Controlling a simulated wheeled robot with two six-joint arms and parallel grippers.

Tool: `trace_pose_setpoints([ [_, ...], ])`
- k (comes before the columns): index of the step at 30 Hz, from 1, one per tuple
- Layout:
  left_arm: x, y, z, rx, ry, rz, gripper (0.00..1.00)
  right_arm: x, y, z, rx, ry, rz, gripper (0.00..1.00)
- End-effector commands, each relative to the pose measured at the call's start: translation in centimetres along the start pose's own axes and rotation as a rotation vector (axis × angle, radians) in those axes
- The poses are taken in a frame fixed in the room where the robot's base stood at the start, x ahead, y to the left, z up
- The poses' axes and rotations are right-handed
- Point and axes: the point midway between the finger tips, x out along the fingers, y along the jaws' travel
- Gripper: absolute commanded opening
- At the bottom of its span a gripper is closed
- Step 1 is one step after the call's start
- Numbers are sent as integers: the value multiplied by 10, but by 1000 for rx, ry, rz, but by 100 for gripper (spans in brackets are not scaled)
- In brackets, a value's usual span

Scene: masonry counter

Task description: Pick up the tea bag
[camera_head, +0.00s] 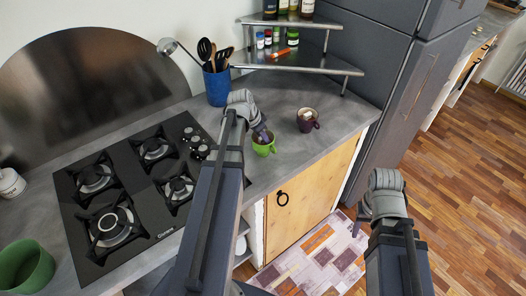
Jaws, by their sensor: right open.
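A dark purple mug (306,124) stands on the grey counter, with a small pale item (308,115) at its top that looks like the tea bag; its details are too small to tell. A green cup (263,149) stands to its left, nearer the counter's front edge. My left gripper (264,136) is right at the green cup's rim, pointing down, and hides part of the cup. Whether its fingers are open or shut, or hold anything, is too small to tell. My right gripper (360,226) is open and empty, out over the floor in front of the counter.
A black gas hob (140,208) lies left of my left arm. A blue utensil pot (217,87) stands behind. A metal corner shelf (298,64) with jars rises behind the purple mug. A grey fridge (385,95) bounds the right. A large green pot (24,268) is front left.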

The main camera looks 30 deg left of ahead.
Motion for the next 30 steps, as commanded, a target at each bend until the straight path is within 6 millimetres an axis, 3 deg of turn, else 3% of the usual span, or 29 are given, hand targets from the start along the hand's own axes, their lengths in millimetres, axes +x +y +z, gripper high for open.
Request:
trace_pose_setpoints([
  [3,-1,0,0,0,0,0,34,-1,0,0,0,0,0,50],
  [12,-1,0,0,0,0,0,0,-1,0,0,0,0,0,50],
  [23,-4,0,-2,0,0,1,0,-4,0,0,0,0,0,50],
  [30,-23,0,-9,0,0,1,0,-25,2,2,-1,0,0,50],
])
